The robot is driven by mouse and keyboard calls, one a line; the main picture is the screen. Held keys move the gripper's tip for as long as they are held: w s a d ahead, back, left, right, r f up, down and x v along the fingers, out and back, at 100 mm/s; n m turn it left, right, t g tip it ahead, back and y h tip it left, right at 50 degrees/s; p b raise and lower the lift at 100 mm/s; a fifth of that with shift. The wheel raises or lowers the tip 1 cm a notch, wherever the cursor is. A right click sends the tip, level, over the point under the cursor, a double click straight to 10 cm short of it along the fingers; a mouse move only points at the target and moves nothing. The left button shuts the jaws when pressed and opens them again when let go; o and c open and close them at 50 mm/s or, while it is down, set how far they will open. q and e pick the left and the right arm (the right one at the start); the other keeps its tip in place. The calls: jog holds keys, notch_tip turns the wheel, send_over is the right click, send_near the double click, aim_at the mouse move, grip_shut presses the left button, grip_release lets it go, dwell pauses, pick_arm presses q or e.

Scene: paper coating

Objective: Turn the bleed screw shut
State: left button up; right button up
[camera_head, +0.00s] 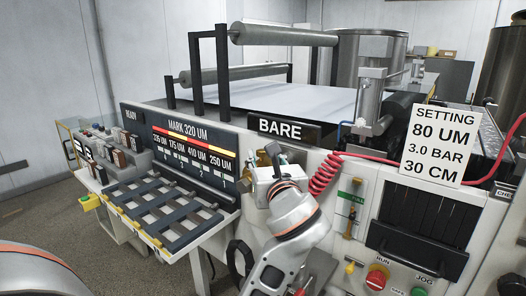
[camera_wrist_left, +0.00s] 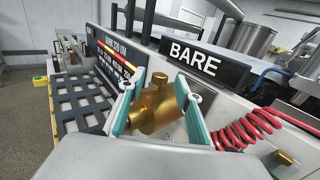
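A brass fitting (camera_wrist_left: 155,105) with rounded ends sits on the pale machine front below the BARE sign. It shows only partly in the head view (camera_head: 263,158), behind my left gripper. My left gripper (camera_head: 274,172) is in front of it. In the left wrist view, the gripper's two teal-padded fingers (camera_wrist_left: 160,90) stand apart, one on each side of the brass fitting. Pale panel shows between the lower fitting and the right finger. Contact with the fitting is not clear. Which brass part is the bleed screw is not clear. My right gripper is not in view.
A red coiled hose (camera_head: 325,173) hangs close to the right of the gripper. The BARE sign (camera_head: 284,129) is just above. A slotted dark rack (camera_head: 160,208) juts out at left. A setting card (camera_head: 437,146) and red button (camera_head: 377,278) are at right.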

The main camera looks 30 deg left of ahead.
aim_at(262, 153)
pick_arm(q)
jog(key=shift+x, duration=1.25)
jog(key=shift+w+a, duration=0.35)
jog(key=shift+w, duration=0.05)
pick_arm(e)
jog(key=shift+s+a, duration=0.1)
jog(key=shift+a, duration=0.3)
pick_arm(q)
grip_shut()
